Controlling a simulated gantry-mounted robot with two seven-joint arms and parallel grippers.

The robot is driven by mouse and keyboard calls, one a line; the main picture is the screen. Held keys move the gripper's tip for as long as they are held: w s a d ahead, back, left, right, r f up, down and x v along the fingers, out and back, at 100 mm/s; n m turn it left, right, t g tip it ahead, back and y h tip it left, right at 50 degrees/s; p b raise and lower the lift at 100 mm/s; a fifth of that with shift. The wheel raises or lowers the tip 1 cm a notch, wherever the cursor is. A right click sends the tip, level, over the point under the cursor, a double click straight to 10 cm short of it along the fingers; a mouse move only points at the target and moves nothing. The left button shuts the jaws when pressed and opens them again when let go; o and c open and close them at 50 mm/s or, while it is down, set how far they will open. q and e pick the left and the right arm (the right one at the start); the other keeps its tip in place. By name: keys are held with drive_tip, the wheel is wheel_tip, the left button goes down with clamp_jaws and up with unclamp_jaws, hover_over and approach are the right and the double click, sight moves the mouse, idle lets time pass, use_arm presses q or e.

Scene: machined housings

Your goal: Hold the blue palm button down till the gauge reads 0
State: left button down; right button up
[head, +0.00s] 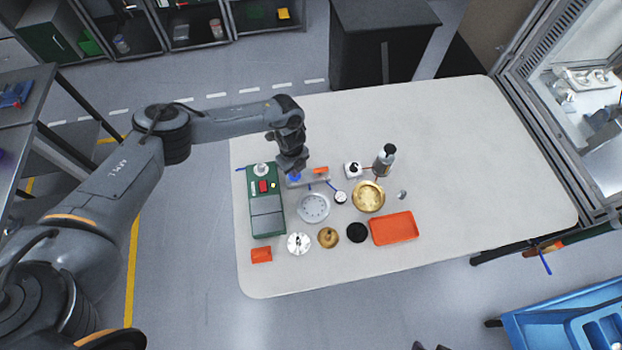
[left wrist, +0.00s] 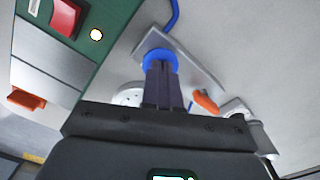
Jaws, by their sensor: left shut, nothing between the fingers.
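The blue palm button (head: 295,177) sits on the left end of a grey plate beside the green unit. My left gripper (head: 293,168) is shut and empty, pointing down over the button. In the left wrist view its closed fingertips (left wrist: 160,68) overlap the blue button (left wrist: 159,55) and seem to meet its top; I cannot tell how far it is pressed. A small white round dial with a dark rim (head: 341,197), which looks like the gauge, lies to the right of the plate. Its reading is too small to make out. My right gripper is not identifiable.
The green unit (head: 267,225) with a red switch stands left of the button. A silver flange (head: 313,208), a brass dish (head: 368,196), a metal bottle (head: 384,160) and an orange tray (head: 394,229) are nearby. The table's right side is clear.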

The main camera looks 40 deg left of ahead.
use_arm(q)
drive_tip(key=shift+r, duration=0.1)
drive_tip(key=shift+r+p, duration=2.45)
drive_tip(key=shift+r, duration=0.2)
